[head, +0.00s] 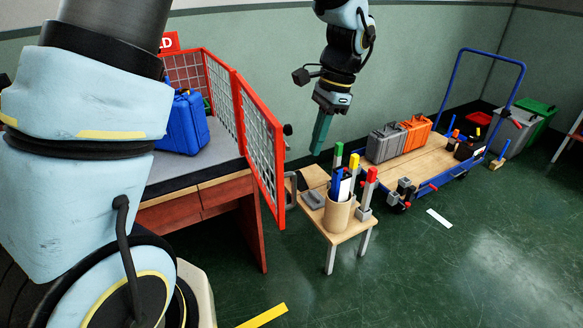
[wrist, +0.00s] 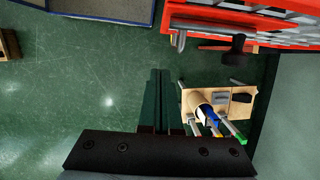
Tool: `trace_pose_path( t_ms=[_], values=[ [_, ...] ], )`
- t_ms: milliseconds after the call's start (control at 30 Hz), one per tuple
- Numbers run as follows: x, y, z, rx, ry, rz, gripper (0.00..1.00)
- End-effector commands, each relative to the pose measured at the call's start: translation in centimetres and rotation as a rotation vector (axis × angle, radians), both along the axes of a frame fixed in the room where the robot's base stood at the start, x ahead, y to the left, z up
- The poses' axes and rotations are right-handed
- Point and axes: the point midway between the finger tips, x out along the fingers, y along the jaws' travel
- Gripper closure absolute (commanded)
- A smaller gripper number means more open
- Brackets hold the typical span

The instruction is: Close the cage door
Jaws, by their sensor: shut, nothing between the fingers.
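The cage door (head: 261,145) is a red frame with white wire mesh. It stands swung open, out past the table's front edge, at an angle to the cage's mesh side (head: 223,96). A grey handle (head: 291,190) sits on its outer face. My gripper (head: 320,145) hangs to the right of the door, apart from it, pointing down with its green fingers together and empty. In the wrist view the door (wrist: 250,20) is at the top right, with its handle (wrist: 181,38) above and right of my fingertips (wrist: 158,75).
A blue case (head: 186,125) is inside the cage on the table (head: 190,205). A small wooden stool (head: 340,232) with a cup of markers stands right of the door. A blue-railed cart (head: 420,165) carries grey and orange cases. Floor at the lower right is clear.

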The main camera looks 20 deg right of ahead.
Motion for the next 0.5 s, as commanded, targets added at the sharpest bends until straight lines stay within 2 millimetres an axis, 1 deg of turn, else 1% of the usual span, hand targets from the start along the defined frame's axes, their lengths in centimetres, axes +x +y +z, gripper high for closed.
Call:
trace_pose_path(
  t_ms=[100, 333, 400, 500],
  values=[
    [-0.1, 0.8, -2.3, 0.006, 0.004, 0.000, 1.00],
    [-0.2, 1.9, -6.8, 0.005, 0.003, 0.000, 1.00],
    [-0.2, 3.2, -6.3, 0.002, 0.001, 0.003, 1.00],
    [-0.3, 4.4, -6.4, 0.001, 0.001, 0.002, 1.00]
  ],
)
